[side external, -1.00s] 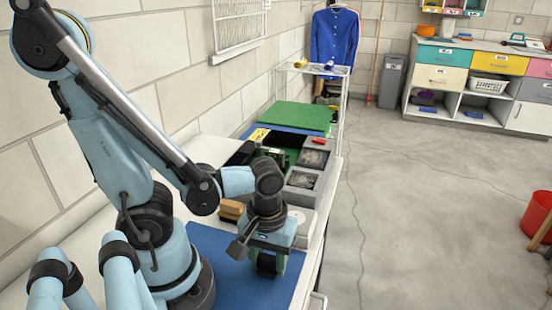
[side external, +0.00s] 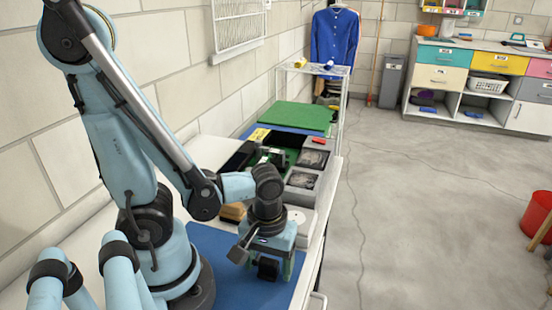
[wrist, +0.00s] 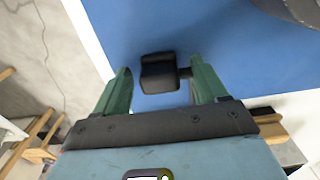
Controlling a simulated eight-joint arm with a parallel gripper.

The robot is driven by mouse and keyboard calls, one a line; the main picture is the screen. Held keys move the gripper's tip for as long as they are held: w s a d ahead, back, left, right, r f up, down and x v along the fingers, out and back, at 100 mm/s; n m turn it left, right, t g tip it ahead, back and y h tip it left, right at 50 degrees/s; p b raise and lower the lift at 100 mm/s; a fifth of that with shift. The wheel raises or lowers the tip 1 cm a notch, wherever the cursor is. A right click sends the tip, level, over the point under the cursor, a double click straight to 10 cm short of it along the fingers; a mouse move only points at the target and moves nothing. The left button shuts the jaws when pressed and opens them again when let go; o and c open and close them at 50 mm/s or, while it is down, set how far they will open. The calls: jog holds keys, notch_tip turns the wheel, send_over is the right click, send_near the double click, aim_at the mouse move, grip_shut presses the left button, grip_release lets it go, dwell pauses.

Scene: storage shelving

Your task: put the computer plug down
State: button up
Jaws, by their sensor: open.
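The computer plug (wrist: 158,72) is a small black block with a short stub on its right side in the wrist view. It is at the blue mat (wrist: 215,30), between the green fingers of my gripper (wrist: 155,84). The fingers are apart, with a gap left of the block; the stub reaches close to the right finger, and I cannot tell whether they touch. In the side view, the plug (side external: 268,268) shows dark below my gripper (side external: 276,272), low over the mat (side external: 225,280). Its underside is hidden.
Behind my gripper are a tan block (side external: 232,212), a white item (side external: 300,220) and a grey compartmented tray (side external: 318,160). A green board (side external: 300,116) lies farther back. The bench's right edge is close to my gripper. Mat is bare to the left.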

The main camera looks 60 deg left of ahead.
aim_at(269, 261)
jog(key=shift+r, duration=0.1)
jog(key=shift+r, duration=6.45)
jog(key=w+a+m+t, duration=0.2)
jog(key=w+m+t, duration=0.5)
jog(key=w+m, duration=0.2)
jog(key=shift+w+a+r, duration=0.2)
jog(key=shift+w+a, duration=0.2)
jog(key=shift+w, duration=0.4)
